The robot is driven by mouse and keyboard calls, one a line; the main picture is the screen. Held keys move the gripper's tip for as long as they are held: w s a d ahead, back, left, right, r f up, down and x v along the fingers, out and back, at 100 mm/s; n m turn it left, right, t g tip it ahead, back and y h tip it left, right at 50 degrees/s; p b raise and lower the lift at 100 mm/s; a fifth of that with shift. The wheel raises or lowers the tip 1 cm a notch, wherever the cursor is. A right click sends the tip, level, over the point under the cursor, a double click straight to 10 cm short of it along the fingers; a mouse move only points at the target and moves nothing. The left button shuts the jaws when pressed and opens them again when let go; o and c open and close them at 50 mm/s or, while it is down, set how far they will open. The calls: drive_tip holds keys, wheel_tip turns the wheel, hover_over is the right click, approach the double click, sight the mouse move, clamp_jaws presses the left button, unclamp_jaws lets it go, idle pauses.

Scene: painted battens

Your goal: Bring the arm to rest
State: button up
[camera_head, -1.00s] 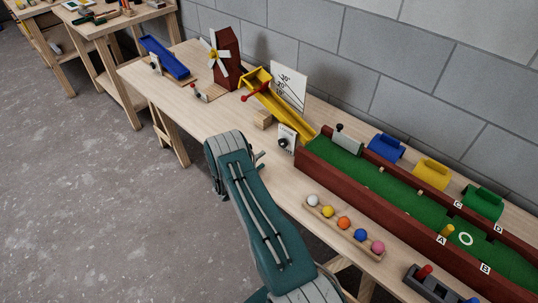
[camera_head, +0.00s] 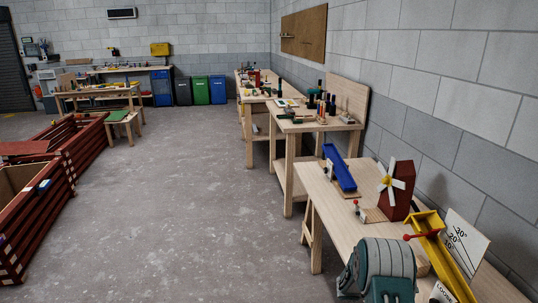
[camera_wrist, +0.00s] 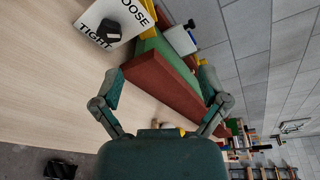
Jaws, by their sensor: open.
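My gripper (camera_wrist: 155,85) is open in the wrist view, its two fingers spread wide with nothing between them. Beyond the fingers lies the end of a dark red walled trough (camera_wrist: 165,75) with a green floor; whether a finger touches it I cannot tell. A white card reading LOOSE and TIGHT with a dark knob (camera_wrist: 110,30) is at the upper left. In the head view my arm (camera_head: 385,265) shows at the bottom, over the near bench, and the gripper's fingers are not visible there.
The near bench (camera_head: 335,195) holds a blue chute (camera_head: 338,168), a red windmill (camera_head: 398,190), a yellow ramp (camera_head: 445,255) and an angle card (camera_head: 466,242). More benches stand behind along the wall. Red timber boxes (camera_head: 60,180) stand at the left. The grey floor (camera_head: 180,200) between is open.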

drive_tip(key=s+a+r+m+y, duration=0.25)
drive_tip(key=a+r+m, duration=0.2)
drive_tip(key=r, duration=0.25)
drive_tip(key=s+a+r+m+y, duration=0.2)
drive_tip(key=s+a+r+m, duration=0.25)
drive_tip(key=r, duration=0.25)
drive_tip(key=s+a+r+m+y, duration=0.3)
drive_tip(key=r+m, duration=0.3)
drive_tip(key=r, duration=0.1)
drive_tip(key=s+a+r+m+t+y, duration=0.3)
drive_tip(key=s+a+r+m+y, duration=0.1)
drive_tip(key=s+a+m, duration=0.3)
drive_tip(key=s+a+r+m+t+y, duration=0.4)
drive_tip(key=s+a+m, duration=0.3)
drive_tip(key=s+a, duration=0.3)
drive_tip(key=shift+s+a+y, duration=0.2)
drive_tip(key=shift+a+y, duration=0.25)
drive_tip(key=shift+a, duration=0.75)
